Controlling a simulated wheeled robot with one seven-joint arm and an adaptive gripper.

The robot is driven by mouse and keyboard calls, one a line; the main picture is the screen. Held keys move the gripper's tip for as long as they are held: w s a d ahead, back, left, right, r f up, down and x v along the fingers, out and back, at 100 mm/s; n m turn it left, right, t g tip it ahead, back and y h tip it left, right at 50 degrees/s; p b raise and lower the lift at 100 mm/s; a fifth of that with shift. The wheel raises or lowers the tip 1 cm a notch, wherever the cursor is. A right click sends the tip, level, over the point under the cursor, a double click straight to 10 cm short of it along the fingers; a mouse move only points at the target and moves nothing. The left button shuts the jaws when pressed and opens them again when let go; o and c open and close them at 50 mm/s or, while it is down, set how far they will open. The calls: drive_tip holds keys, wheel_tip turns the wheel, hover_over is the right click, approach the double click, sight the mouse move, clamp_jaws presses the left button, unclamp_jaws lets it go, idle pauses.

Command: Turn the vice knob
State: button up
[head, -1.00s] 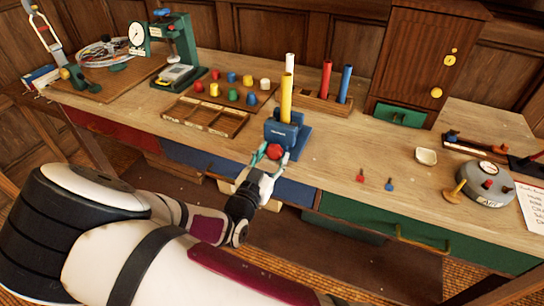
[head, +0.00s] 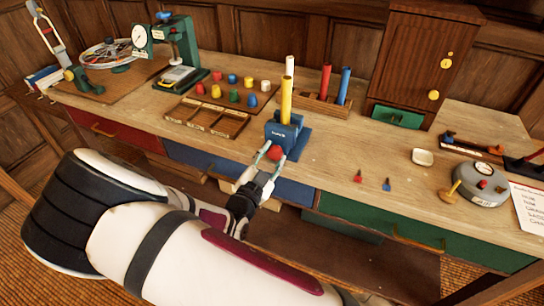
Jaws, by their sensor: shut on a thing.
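The blue vice (head: 285,131) stands at the front edge of the bench. A yellow rod (head: 286,101) stands upright at the vice. The red vice knob (head: 275,153) is on the vice's front side, facing me. My gripper (head: 271,154) is at the knob, its two fingers on either side, shut on it. The fingers hide part of the knob.
Behind the vice a wooden rack (head: 322,103) holds upright coloured rods. To its left lie an open wooden tray (head: 207,117) and several coloured caps. A small white dish (head: 422,157) and a grey round device (head: 480,184) stand to the right. Drawers line the bench front.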

drive_tip(key=m+p, duration=0.1)
drive_tip(key=m, duration=0.5)
drive_tip(key=shift+a+r, duration=0.1)
drive_tip(key=shift+a, duration=0.05)
drive_tip(key=m, duration=0.7)
drive_tip(key=shift+r+m, duration=0.15)
drive_tip(key=shift+m, duration=0.25)
drive_tip(key=m, duration=0.3)
drive_tip(key=shift+m, duration=0.3)
drive_tip(key=m, duration=0.3)
drive_tip(key=shift+r+m, duration=0.1)
drive_tip(key=shift+m, duration=0.2)
drive_tip(key=m, duration=0.6)
drive_tip(key=shift+d+r, duration=0.1)
drive_tip(key=shift+d, duration=0.1)
drive_tip(key=m, duration=0.4)
drive_tip(key=shift+d, duration=0.1)
drive_tip(key=m+b, duration=0.1)
drive_tip(key=m, duration=0.3)
drive_tip(key=shift+s+d+m, duration=0.1)
drive_tip(key=shift+m, duration=0.2)
drive_tip(key=m, duration=0.2)
drive_tip(key=m+b, duration=0.1)
drive_tip(key=m, duration=0.1)
drive_tip(key=shift+d+f, duration=0.1)
drive_tip(key=shift+f, duration=0.1)
drive_tip(key=shift+m+b, duration=1.05)
drive_tip(key=shift+m, duration=0.95)
drive_tip(key=shift+s, duration=0.1)
